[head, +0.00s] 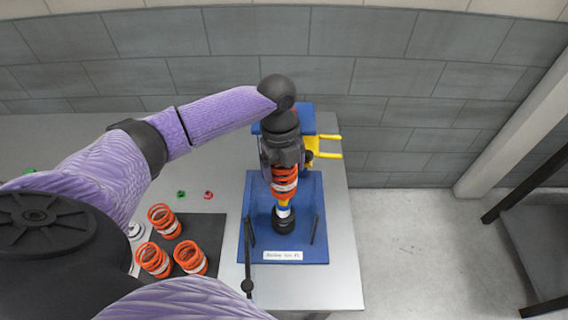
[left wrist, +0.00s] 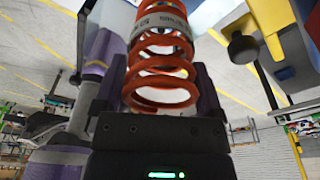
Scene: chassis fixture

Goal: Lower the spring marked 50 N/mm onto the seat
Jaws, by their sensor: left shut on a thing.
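My left gripper (head: 284,160) is shut on an orange coil spring (head: 284,181) with a pale label band. The spring also shows close up in the left wrist view (left wrist: 162,65), upright between the fingers (left wrist: 160,90); its printed marking is too small to read. It hangs above the black seat (head: 283,220) on the blue fixture plate (head: 262,235). A blue, yellow and white rod part (head: 284,207) shows between spring and seat. I cannot tell whether the rod runs inside the spring. My right gripper is not in view.
Several more orange springs, such as this one (head: 190,257), stand on a dark mat (head: 212,222) to the left. A yellow bracket (head: 324,147) juts out behind the fixture. Thin black rods flank the seat. Small green (head: 181,194) and red (head: 208,195) parts lie on the grey table.

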